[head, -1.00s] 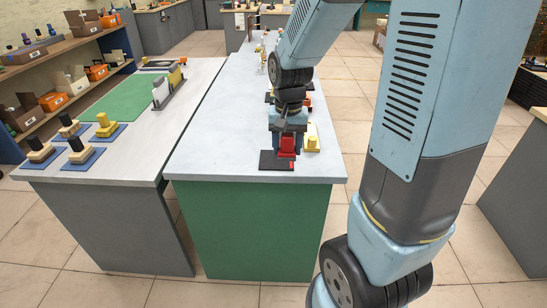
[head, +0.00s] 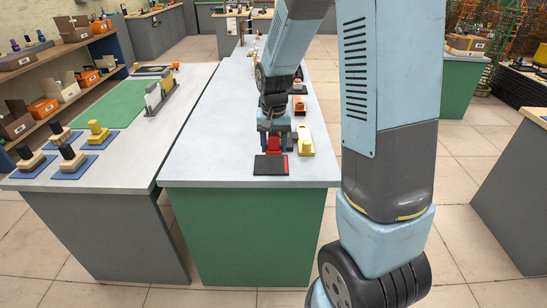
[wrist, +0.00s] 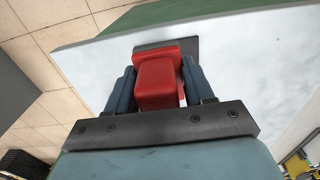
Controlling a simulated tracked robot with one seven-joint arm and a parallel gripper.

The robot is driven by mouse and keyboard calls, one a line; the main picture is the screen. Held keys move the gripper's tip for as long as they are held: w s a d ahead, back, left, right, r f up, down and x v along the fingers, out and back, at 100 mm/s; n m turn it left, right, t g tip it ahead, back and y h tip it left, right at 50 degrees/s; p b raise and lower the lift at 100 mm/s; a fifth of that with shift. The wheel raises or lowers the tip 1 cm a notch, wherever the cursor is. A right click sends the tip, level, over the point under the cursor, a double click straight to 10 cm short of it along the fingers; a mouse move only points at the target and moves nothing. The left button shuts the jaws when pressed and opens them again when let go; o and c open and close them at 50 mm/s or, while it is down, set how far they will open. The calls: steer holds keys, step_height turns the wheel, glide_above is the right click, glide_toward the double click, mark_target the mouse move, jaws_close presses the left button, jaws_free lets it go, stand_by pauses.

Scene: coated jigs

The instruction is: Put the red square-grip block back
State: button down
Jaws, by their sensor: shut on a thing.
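The red square-grip block (head: 274,147) is between the fingers of my gripper (head: 273,139), over the near end of the long pale bench. My gripper is shut on it. A dark flat mat (head: 264,168) with a red strip at its right lies on the bench just in front of and below the block. In the wrist view the red block (wrist: 157,82) fills the gap between the two blue-grey fingers of my gripper (wrist: 159,88). Part of the dark mat (wrist: 188,44) shows behind it. I cannot tell whether the block touches the mat.
A yellow block (head: 305,142) stands close to the right of my gripper, with dark and orange pieces behind it. The left bench holds several blocks on blue mats (head: 34,168) and a green mat (head: 112,107). The bench surface left of my gripper is clear.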

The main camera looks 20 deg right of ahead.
glide_above(271, 165)
step_height(271, 165, down, 6)
steer(key=shift+s, duration=0.15)
step_height(271, 165, down, 3)
steer(key=shift+d+f, duration=0.1)
steer(key=shift+f, duration=0.05)
steer(key=shift+c, duration=2.1)
jaws_free()
